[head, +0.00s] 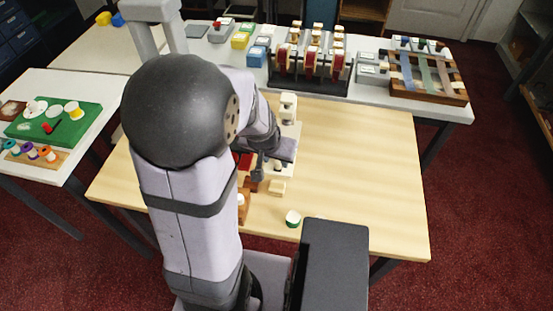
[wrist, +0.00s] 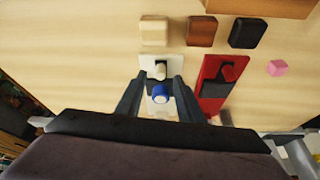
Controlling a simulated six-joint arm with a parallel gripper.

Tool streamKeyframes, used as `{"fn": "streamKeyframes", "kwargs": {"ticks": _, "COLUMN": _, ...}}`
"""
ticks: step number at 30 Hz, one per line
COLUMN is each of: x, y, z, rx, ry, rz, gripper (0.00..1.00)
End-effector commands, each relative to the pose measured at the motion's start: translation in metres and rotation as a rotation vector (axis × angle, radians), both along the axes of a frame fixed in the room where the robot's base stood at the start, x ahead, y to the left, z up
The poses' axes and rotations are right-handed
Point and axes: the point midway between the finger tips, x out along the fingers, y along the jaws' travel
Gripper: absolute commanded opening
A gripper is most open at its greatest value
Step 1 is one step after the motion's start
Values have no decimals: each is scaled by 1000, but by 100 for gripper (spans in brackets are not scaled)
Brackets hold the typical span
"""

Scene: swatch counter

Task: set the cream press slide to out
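The cream press (wrist: 149,63) shows in the wrist view as a pale plate with a cream upright part and a round blue knob (wrist: 160,95). In the head view its cream top (head: 288,103) stands behind my arm, which hides much of the rest. My gripper (wrist: 159,78) is over the plate with its fingers apart, one on each side of the blue knob. I cannot tell whether either finger touches the knob. The slide's setting cannot be read. In the head view my wrist covers the fingertips.
A red press (wrist: 211,103) stands close on the right in the wrist view. The table's right side is clear.

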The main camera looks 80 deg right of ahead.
Motion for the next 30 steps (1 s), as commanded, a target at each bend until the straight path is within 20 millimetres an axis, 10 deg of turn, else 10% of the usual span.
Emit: {"fn": "streamKeyframes", "kwargs": {"ticks": 30, "x": 13, "y": 16, "z": 33, "rx": 9, "ry": 0, "rz": 33, "gripper": 34}}
